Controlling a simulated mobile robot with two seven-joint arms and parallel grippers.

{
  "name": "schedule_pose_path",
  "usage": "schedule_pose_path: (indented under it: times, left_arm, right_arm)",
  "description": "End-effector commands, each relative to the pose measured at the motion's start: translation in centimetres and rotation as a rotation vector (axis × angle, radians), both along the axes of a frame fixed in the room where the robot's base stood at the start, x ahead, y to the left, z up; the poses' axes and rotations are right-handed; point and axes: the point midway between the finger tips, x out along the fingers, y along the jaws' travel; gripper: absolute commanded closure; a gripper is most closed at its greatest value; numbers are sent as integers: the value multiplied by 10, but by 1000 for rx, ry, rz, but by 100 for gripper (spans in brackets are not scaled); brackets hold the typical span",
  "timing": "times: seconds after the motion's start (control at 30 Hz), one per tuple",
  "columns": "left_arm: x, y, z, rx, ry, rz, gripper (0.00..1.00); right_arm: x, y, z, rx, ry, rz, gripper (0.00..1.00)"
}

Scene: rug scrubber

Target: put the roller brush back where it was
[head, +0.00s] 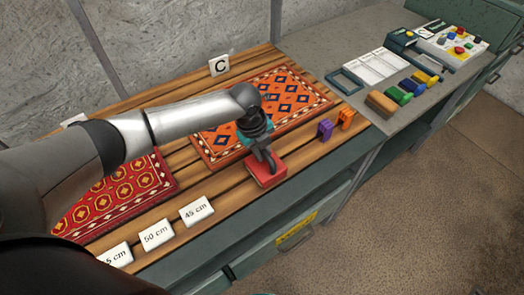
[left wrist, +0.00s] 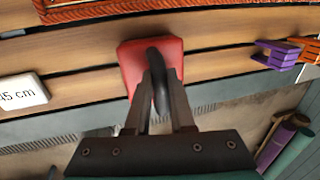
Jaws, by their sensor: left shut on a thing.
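My left gripper (head: 263,152) is over the front part of the slatted table (head: 330,146), to the right of the white cards. It is shut on the dark handle of a red block-shaped brush (head: 267,173). In the left wrist view, the handle (left wrist: 157,66) stands between the fingers (left wrist: 158,100) and the red base (left wrist: 134,68) lies flat at the slats. I cannot tell whether it touches the wood. No roller shape can be made out on it. My right gripper is not in view.
An orange patterned rug (head: 215,148) lies behind the brush, and a red rug (head: 145,185) lies left. Purple (head: 325,130) and orange (head: 346,118) clips stand to the right.

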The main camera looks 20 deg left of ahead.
Motion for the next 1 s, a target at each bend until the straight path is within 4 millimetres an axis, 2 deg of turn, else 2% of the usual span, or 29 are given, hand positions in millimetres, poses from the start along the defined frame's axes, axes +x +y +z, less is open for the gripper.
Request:
schedule_pose_path:
  times: [0.03,0.27,0.3,0.53,0.87,1.0]
  left_arm:
    - [-3,1,-6,6,7,-1,100]
    - [-6,2,-13,11,15,-1,100]
    - [-7,3,-15,13,19,-2,75]
    - [-7,3,-15,13,20,-1,49]
    - [-7,4,-15,14,20,1,48]
    - [-7,4,-9,13,19,1,48]
  right_arm:
    - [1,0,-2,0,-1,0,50]
    - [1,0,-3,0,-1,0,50]
    - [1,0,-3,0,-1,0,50]
    - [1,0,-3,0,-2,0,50]
    - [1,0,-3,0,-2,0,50]
    - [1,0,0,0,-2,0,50]
